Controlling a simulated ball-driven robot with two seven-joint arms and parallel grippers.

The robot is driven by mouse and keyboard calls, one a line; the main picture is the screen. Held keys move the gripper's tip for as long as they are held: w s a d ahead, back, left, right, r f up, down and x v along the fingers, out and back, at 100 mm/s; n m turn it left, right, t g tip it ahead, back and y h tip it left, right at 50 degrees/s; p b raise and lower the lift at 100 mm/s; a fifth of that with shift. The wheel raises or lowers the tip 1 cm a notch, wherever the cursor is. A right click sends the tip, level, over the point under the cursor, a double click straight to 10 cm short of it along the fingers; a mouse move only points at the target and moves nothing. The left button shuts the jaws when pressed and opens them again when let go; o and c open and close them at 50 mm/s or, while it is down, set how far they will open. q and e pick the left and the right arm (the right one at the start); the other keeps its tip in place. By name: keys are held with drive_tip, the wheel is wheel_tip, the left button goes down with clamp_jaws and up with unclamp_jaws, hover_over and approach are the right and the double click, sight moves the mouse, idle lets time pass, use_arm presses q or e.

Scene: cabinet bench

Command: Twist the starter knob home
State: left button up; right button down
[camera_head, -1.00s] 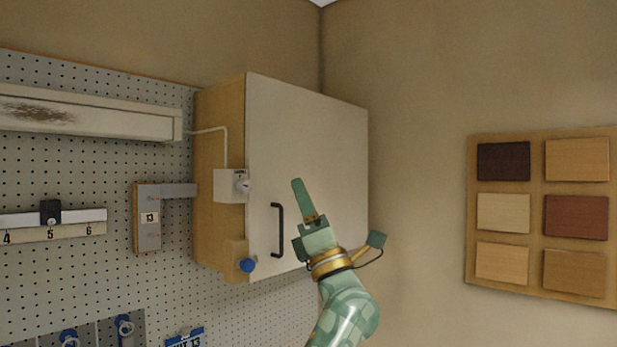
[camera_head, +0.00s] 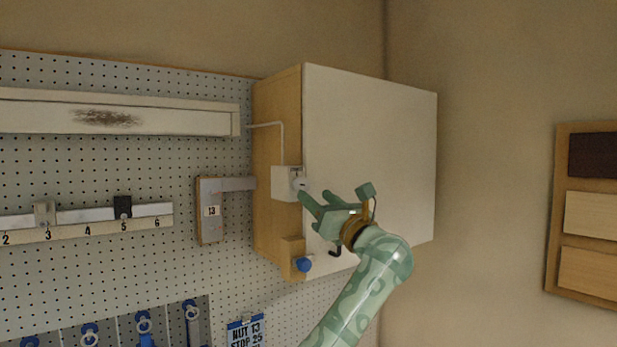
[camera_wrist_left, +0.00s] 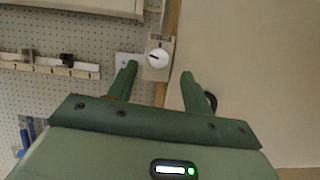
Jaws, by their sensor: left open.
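The starter knob (camera_head: 299,184) is a small round white dial on a pale switch box (camera_head: 284,183) at the cabinet's left front edge. In the left wrist view the knob (camera_wrist_left: 158,55) shows a dark pointer mark toward its left side. My left gripper (camera_head: 316,199) is green, open and empty, just below and right of the knob in the head view. In the wrist view its fingertips (camera_wrist_left: 159,71) frame the knob from either side, with the knob just beyond them. I cannot tell any contact. My right gripper is out of view.
The white cabinet door (camera_head: 375,140) is shut; its black handle (camera_head: 336,250) is partly hidden by my gripper. A blue knob (camera_head: 303,264) sits below the switch box. A grey box labelled 13 (camera_head: 211,212) and a slide rail (camera_head: 75,222) are on the pegboard.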

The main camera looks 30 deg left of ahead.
sight(306, 187)
use_arm(q)
drive_tip(key=p+x, duration=0.1)
drive_tip(key=x, duration=0.3)
drive_tip(key=shift+s+r, duration=0.15)
drive_tip(key=shift+w+a, duration=0.25)
drive_tip(key=shift+s, duration=0.1)
drive_tip(key=c, duration=1)
drive_tip(key=shift+o, duration=0.2)
